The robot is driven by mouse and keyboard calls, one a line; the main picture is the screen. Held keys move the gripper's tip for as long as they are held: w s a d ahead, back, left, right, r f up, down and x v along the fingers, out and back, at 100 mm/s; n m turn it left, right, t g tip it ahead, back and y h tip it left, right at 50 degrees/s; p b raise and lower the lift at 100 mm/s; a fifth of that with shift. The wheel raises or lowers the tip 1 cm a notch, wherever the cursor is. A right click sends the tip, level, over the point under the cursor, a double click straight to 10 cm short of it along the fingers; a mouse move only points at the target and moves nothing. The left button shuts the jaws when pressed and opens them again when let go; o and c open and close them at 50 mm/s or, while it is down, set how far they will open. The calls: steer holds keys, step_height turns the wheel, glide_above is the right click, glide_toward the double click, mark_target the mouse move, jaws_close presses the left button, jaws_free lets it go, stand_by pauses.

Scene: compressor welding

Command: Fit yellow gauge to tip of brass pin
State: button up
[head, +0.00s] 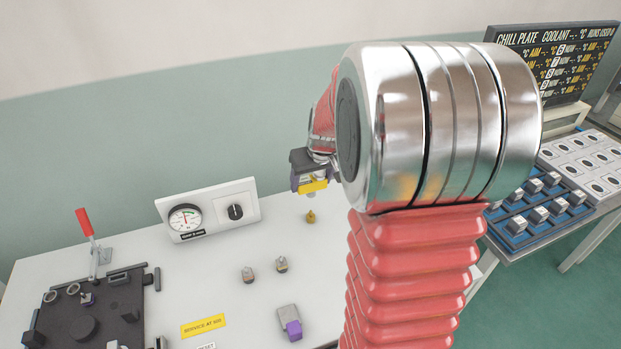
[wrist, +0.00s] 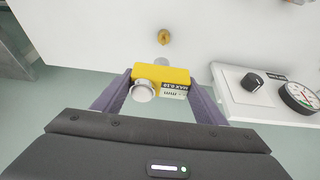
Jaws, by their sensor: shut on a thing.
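The yellow gauge (head: 314,186) is held between the purple fingers of my gripper (head: 311,176), above the white bench. In the wrist view the gauge (wrist: 175,75) has a silver round knob and a printed label, and my gripper (wrist: 160,85) is shut on its two ends. The brass pin (head: 311,216) stands on the bench just below the gauge in the head view. In the wrist view the pin (wrist: 164,37) shows beyond the gauge's grey nose, which points toward it. A gap shows between them.
A dial panel (head: 208,211) with a knob stands left of the pin. Two small metal parts (head: 248,275) and a grey-purple block (head: 289,322) lie nearer. A dark fixture with a red-handled clamp (head: 85,223) is at left. Blue trays (head: 535,212) stand on another table at right.

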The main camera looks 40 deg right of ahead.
glide_above(311, 212)
steer(key=shift+f, duration=2.7)
steer(key=shift+f, duration=1.55)
steer(key=o, duration=1.5)
steer(key=v, duration=1.3)
steer(key=shift+r, duration=0.35)
steer(key=shift+s, duration=0.1)
